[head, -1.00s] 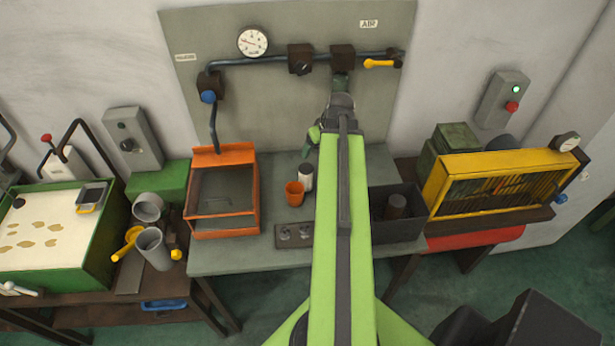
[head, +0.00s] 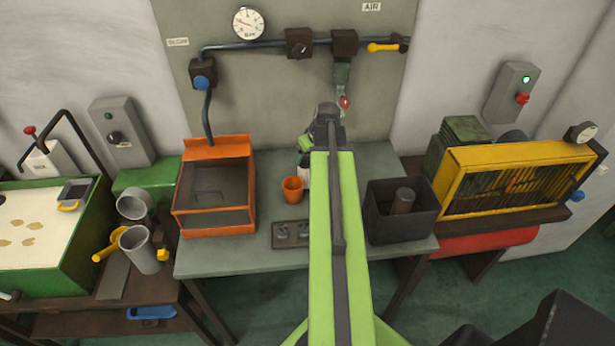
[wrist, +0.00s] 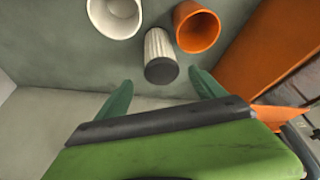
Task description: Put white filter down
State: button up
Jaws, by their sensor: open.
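The white pleated filter (wrist: 159,45) with a dark end cap stands upright on the grey bench in the wrist view. In the head view the filter (head: 304,174) is mostly hidden by my arm. My gripper (wrist: 159,78) is open, its two green fingers spread either side of the line to the filter, with the cap just beyond the fingertips. An orange cup (wrist: 198,27) stands close to the right of the filter, and a white cup (wrist: 112,14) to its left. The orange cup also shows in the head view (head: 292,189).
An orange-framed tray box (head: 216,225) stands left on the bench (head: 200,262). A dark open bin (head: 385,232) holding a brown cylinder is at right. A small dark plate (head: 285,242) lies in front of the orange cup. A pipe with valves (head: 260,46) runs along the back panel.

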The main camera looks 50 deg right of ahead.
aim_at(306, 161)
jog(key=b+x, duration=0.4)
jog(key=x, duration=0.1)
jog(key=shift+s+a, duration=0.1)
jog(key=shift+a, duration=0.05)
jog(key=shift+r, duration=0.15)
grip_shut()
